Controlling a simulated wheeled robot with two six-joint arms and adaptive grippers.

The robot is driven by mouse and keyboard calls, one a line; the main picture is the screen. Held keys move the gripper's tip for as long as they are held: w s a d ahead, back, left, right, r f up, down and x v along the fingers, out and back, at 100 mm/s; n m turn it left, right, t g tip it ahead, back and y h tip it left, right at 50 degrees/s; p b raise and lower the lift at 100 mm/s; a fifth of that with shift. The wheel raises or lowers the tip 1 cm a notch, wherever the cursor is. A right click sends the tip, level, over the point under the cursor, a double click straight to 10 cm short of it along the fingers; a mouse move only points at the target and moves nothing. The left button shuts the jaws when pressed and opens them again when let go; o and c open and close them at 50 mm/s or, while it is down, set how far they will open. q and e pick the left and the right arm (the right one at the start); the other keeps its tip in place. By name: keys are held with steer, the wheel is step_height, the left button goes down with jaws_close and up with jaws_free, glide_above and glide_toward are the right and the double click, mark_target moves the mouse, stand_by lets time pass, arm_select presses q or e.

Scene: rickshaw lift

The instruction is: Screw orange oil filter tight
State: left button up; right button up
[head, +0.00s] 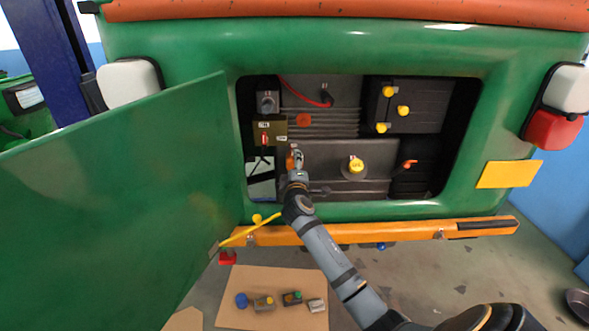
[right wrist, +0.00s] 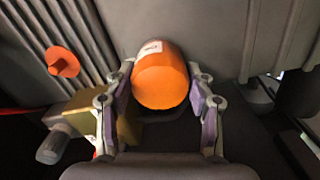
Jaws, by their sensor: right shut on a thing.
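The orange oil filter (right wrist: 162,82) is a short cylinder with a small white label, seen end-on in the right wrist view. It is at the engine block inside the open rear bay. In the head view only a sliver of orange (head: 290,161) shows, mostly hidden by my right gripper (head: 296,158). In the right wrist view, the pads of my right gripper (right wrist: 160,97) lie on the left and right sides of the filter, shut on it. How the filter meets its seat is hidden. My left gripper is in neither view.
The green hatch door (head: 120,205) stands open at left. An orange bumper (head: 385,233) crosses below the bay. A yellow oil cap (head: 356,165) and an orange-handled dipstick (head: 410,163) sit right of the gripper. Small parts lie on a cardboard sheet (head: 285,282) on the floor.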

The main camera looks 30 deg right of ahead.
steer(key=shift+r+m+b, duration=0.3)
steer(key=shift+r+m, duration=0.1)
steer(key=shift+m, duration=0.1)
steer(key=shift+w, duration=0.1)
steer(key=shift+f+m+b, duration=0.1)
steer(key=shift+m+b, duration=0.85)
steer(key=shift+m, duration=0.05)
steer(key=o, duration=1.1)
steer(key=shift+d, duration=0.1)
steer(key=shift+c, duration=0.2)
steer(key=o, duration=0.3)
steer(key=shift+w+f, duration=0.1)
steer(key=shift+f, duration=0.05)
steer(key=shift+f, duration=0.15)
steer(key=shift+c, duration=0.7)
